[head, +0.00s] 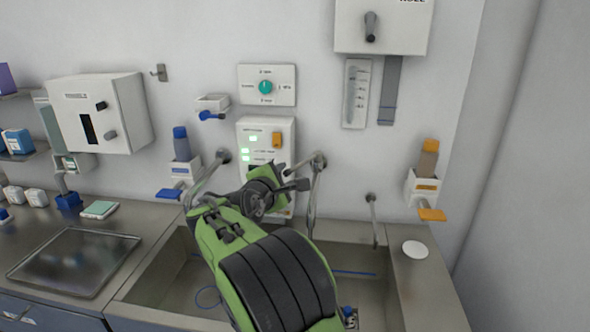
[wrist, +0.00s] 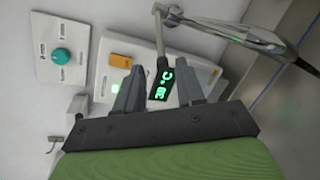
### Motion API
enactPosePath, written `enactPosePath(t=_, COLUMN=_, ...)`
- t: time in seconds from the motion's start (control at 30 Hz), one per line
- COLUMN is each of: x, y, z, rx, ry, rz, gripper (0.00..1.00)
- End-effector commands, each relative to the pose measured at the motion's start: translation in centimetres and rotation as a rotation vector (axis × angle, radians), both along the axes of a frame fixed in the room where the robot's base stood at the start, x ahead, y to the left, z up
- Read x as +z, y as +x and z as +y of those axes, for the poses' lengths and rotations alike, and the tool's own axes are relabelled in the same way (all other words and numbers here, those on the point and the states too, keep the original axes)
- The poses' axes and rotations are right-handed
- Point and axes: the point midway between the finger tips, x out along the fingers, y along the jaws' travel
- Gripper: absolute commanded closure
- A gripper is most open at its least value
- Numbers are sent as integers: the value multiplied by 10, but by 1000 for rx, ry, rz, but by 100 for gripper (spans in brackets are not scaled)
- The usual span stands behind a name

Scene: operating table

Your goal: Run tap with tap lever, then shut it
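The tap (head: 317,162) is a metal wall tap over the sink, with a long spout hanging down. In the wrist view the shiny tap body (wrist: 230,32) crosses the upper right. No water is clearly visible.
A steel sink (head: 150,287) lies below my arm. A second spout (head: 207,173) is left, a smaller one (head: 373,212) right. A white control panel (head: 283,130) is behind my gripper. Dispensers with a blue lever (head: 169,194) and an orange lever (head: 432,215) flank the sink.

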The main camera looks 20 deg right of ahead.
Motion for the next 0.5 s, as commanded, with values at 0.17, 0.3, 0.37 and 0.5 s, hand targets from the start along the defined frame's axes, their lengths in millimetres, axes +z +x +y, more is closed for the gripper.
enactPosePath(t=0.17, x=-11, y=31, z=-33, rx=-5, ry=1, rz=0, gripper=62)
enactPosePath(t=0.3, x=-17, y=53, z=-52, rx=-2, ry=2, rz=0, gripper=62)
enactPosePath(t=0.37, x=-18, y=59, z=-58, rx=-2, ry=3, rz=-1, gripper=62)
enactPosePath(t=0.5, x=-20, y=66, z=-64, rx=1, ry=3, rz=0, gripper=62)
